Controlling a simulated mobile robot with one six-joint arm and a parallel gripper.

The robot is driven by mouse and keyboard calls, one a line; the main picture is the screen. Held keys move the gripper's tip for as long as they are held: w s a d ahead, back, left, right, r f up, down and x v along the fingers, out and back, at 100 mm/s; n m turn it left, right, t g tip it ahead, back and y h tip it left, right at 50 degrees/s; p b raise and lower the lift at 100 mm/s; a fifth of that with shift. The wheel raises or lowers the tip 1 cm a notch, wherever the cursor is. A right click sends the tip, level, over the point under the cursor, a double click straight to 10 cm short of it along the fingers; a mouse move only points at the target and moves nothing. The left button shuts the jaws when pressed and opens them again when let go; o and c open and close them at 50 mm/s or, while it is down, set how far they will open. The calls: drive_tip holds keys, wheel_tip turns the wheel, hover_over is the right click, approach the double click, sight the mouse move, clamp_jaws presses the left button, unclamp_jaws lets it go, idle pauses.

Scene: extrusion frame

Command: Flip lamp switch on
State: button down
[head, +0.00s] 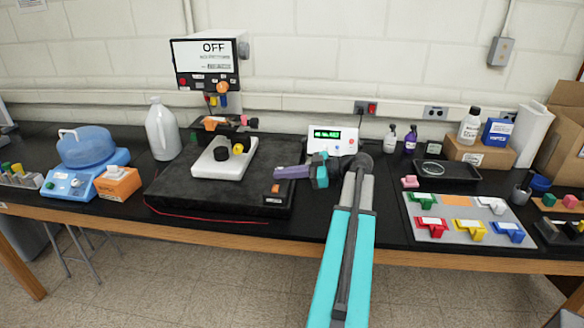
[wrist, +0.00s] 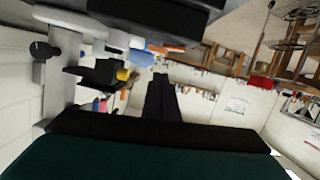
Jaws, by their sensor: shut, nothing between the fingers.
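A display box (head: 205,60) reading "OFF" stands above the black platform at the back. A small orange switch (head: 276,188) sits on the front right corner of the black platform (head: 215,197); I cannot tell for sure that it is the lamp switch. My gripper (head: 277,173) is above that corner, just above the switch in the picture, with its purple fingers pointing left. They appear apart from the switch. In the wrist view my gripper (wrist: 160,76) is shut and empty, its dark fingers together. The switch is not clear in that view.
A white tray (head: 213,172) with black and yellow parts lies on the platform. A white meter (head: 333,140) with a green display stands behind my arm. A grey board (head: 462,232) with coloured parts is at right. A red cord (head: 205,216) runs along the platform's front.

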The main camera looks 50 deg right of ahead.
sight(285, 189)
drive_tip(key=shift+d+f+p, duration=0.2)
drive_tip(key=shift+f+p, duration=0.4)
drive_tip(key=shift+f, duration=1.05)
drive_tip(key=shift+d+f, duration=0.1)
drive_tip(key=shift+d, duration=0.05)
